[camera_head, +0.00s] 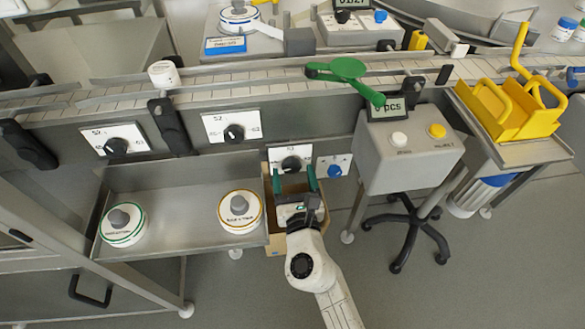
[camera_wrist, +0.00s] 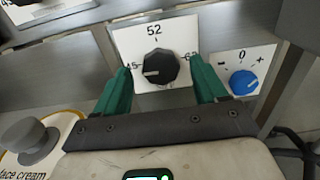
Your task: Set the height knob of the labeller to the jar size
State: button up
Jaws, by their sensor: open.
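A black knob (camera_wrist: 160,67) sits on a white plate (camera_wrist: 181,33) marked 52 at the top and 45 at the left. Its white pointer line faces left, towards 45. The same knob shows in the head view (camera_head: 291,163), partly behind my gripper. My gripper (camera_wrist: 161,72) is open, its two green fingers on either side of the knob in the wrist view; I cannot tell whether they touch it. In the head view my gripper (camera_head: 292,176) is in front of the plate. A white jar (camera_head: 163,74) stands on the conveyor; its size is not readable.
A blue knob (camera_wrist: 244,82) marked minus, 0, plus is close right of the plate. Two more black knobs (camera_head: 117,146) (camera_head: 233,133) are to the left. A tray (camera_head: 180,178) with two round lidded parts is at left, and a grey button box (camera_head: 410,155) at right.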

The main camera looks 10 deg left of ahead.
jog(key=shift+x, duration=1.1)
jog(key=shift+c, duration=0.4)
jog(key=c, duration=0.9)
